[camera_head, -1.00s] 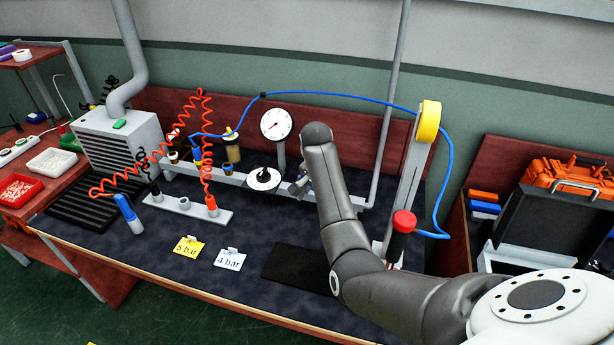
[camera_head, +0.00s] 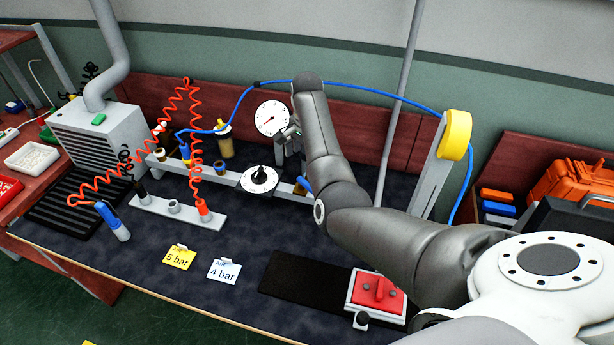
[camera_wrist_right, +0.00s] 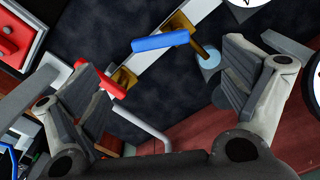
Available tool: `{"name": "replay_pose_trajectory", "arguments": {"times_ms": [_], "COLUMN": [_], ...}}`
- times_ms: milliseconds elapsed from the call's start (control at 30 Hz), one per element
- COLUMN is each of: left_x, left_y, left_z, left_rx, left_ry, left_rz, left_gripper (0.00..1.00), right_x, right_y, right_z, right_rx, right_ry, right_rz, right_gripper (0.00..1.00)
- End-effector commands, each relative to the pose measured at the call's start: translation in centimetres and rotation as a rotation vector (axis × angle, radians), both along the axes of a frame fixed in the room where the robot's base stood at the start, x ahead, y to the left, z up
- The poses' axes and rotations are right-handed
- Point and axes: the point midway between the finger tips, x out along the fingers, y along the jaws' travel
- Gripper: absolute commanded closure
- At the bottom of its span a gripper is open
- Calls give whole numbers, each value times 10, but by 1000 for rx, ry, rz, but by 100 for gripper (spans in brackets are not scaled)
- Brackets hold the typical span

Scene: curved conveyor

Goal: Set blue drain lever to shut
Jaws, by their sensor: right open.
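The blue drain lever (camera_wrist_right: 160,42) sits on a brass valve on the grey rail in the right wrist view. It lies roughly across the gap between my finger pads, apart from both. In the head view the lever (camera_head: 304,185) shows small beside my right forearm, partly hidden. My right gripper (camera_wrist_right: 165,85) is open and empty. In the head view my right gripper (camera_head: 288,142) is above the rail, next to the pressure gauge, and partly hidden by my arm. My left gripper is in neither view.
A red lever (camera_wrist_right: 101,80) on another brass valve is close to my left-hand finger in the wrist view. A red-topped box (camera_head: 377,291) sits at the bench front.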

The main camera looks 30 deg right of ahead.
Motion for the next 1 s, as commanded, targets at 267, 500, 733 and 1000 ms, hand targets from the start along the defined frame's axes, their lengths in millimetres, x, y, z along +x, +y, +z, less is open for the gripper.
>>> {"name": "replay_pose_trajectory", "arguments": {"times_ms": [267,500,733,1000], "left_x": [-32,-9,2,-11], "left_y": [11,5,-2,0], "left_z": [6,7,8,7], "left_rx": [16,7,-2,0], "left_ry": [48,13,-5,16], "left_rz": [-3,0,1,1], "left_gripper": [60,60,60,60], "right_x": [-1,0,0,0], "right_y": [0,0,0,-1], "right_z": [-54,-77,-82,-82], "right_rx": [2,1,1,0], "right_ry": [3,1,0,0], "right_rz": [-2,-1,-1,-1], "right_gripper": [5,5,5,19]}}
